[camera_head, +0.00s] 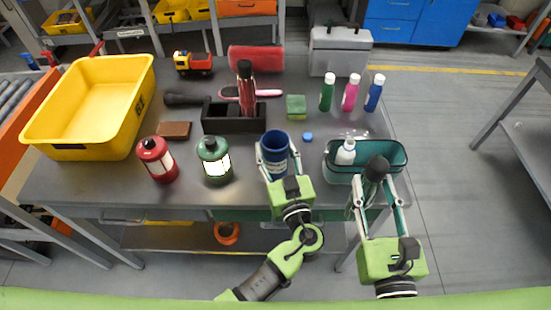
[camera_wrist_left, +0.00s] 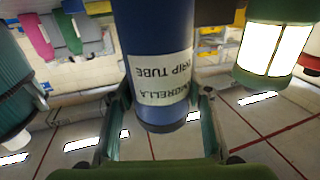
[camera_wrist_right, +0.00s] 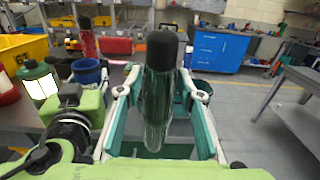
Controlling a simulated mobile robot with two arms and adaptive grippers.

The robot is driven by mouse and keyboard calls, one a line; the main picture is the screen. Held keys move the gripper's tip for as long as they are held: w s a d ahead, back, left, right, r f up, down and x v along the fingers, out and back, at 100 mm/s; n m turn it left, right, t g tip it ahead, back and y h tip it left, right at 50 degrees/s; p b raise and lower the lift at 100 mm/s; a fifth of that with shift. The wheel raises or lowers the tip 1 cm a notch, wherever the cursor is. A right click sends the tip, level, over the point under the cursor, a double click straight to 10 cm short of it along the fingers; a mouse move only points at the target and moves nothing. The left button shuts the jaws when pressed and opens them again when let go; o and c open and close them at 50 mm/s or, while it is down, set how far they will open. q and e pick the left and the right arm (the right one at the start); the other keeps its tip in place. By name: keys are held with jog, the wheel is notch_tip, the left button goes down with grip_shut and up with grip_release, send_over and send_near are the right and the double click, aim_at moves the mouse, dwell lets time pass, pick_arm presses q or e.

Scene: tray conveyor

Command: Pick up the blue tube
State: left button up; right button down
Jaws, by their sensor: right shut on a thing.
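The blue tube (camera_head: 275,158) stands upright near the table's front edge, its open end up. In the left wrist view the blue tube (camera_wrist_left: 155,35) appears upside down with a white label reading "UMBRELLA DRIP TUBE". My left gripper (camera_head: 277,156) has its fingers on either side of the tube, with a small gap visible on one side. My right gripper (camera_wrist_right: 160,105) is shut on a dark green umbrella-like item (camera_wrist_right: 158,95) with a black handle. It is upright, in front of the teal bin (camera_head: 390,150).
A green lantern (camera_head: 214,160) and a red lantern (camera_head: 157,160) stand left of the tube. A black holder (camera_head: 220,123) with a red umbrella (camera_head: 247,95) is behind it. A yellow bin (camera_head: 60,152) is at the left. Three bottles stand at the back right.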

aim_at(272, 135)
pick_arm(q)
jog(key=c, duration=0.4)
jog(key=shift+o, duration=0.2)
jog(key=shift+r, duration=0.1)
pick_arm(e)
jog(key=shift+r, duration=0.1)
